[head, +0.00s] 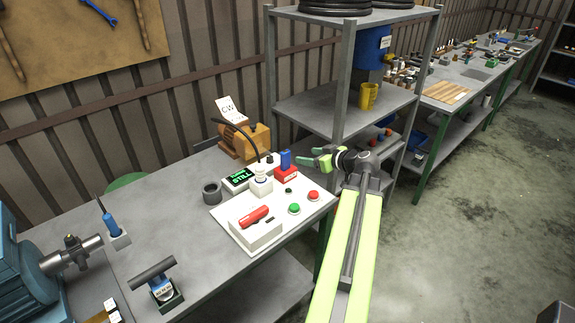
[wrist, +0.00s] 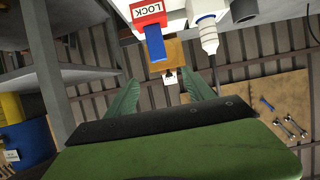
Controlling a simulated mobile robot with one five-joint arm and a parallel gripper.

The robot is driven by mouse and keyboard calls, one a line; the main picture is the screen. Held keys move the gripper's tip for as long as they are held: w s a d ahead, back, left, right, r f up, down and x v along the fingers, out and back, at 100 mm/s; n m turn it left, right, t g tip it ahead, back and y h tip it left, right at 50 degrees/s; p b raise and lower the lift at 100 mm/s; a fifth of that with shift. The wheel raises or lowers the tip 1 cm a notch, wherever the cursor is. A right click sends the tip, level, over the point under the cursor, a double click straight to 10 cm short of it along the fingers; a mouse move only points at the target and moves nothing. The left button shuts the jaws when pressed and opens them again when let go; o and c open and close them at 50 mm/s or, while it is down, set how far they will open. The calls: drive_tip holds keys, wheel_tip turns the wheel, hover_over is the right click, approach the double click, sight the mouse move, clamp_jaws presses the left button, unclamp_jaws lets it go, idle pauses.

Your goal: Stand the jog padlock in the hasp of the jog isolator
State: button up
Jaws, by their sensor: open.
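A blue upright piece, which looks like the jog padlock (head: 286,158), stands in a red holder (head: 286,174) on the white panel. In the wrist view the blue piece (wrist: 155,46) juts from the red holder marked LOCK (wrist: 149,13). The likely jog isolator is a white box (head: 255,233) with a red handle (head: 254,216) at the panel's front; a small dark part beside the handle may be the hasp. My gripper (head: 304,157) is open and empty, just right of the blue piece. In the wrist view its fingers (wrist: 160,85) are spread apart, with the blue piece beyond them.
A white post (head: 261,183) with a black cable stands left of the red holder. Green (head: 294,209) and red (head: 313,195) buttons lie in front. A display (head: 238,178) and a dark cup (head: 211,193) are further left. A shelf rack (head: 345,105) stands close behind my gripper.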

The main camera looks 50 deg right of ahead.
sight(287, 153)
drive_tip(key=b+x, duration=0.4)
drive_tip(key=x, duration=0.7)
drive_tip(key=shift+w+d+f+b, duration=0.15)
drive_tip(key=shift+d+f+b, duration=0.05)
drive_tip(key=shift+f+b, duration=0.1)
drive_tip(key=shift+w, duration=0.4)
drive_tip(key=b+x, duration=0.2)
drive_tip(key=x, duration=0.3)
drive_tip(key=shift+f, duration=0.3)
drive_tip(key=shift+r, duration=0.1)
drive_tip(key=shift+c, duration=0.3)
clamp_jaws()
